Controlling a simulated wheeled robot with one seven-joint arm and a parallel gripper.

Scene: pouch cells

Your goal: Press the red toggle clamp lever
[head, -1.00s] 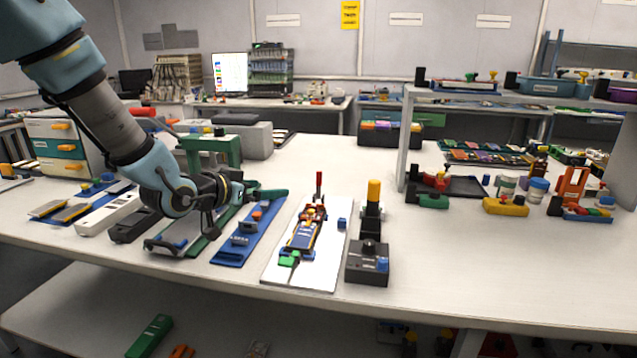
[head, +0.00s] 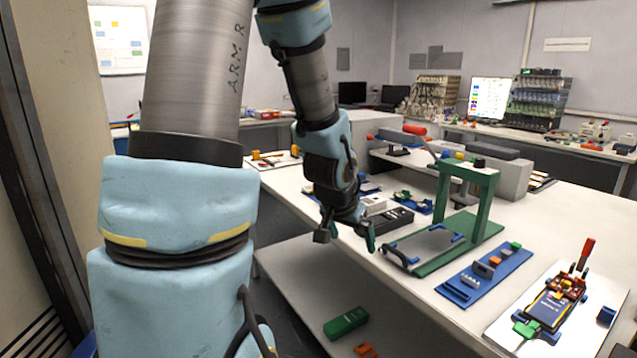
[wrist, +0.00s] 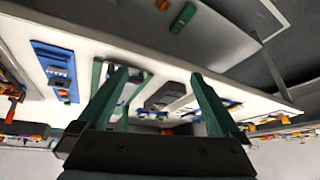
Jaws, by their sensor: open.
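An upright red lever (head: 586,250) stands at the back of a clamp fixture with a dark blue cell (head: 548,312), on a white board (head: 502,330) at the right of the head view. It looks like the toggle clamp lever. A second red handle (head: 414,130) sticks out on a tilted arm behind the green frame (head: 478,185). My gripper (head: 346,238) is open and empty, pointing down at the table's near edge, well left of the board. In the wrist view the two green fingers (wrist: 160,92) are spread with nothing gripped between them.
The green frame, a blue mat (head: 470,285) with small blocks and a black device (head: 388,220) lie between my gripper and the white board. The blue mat also shows in the wrist view (wrist: 45,50). A green box (head: 346,322) lies on the lower shelf.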

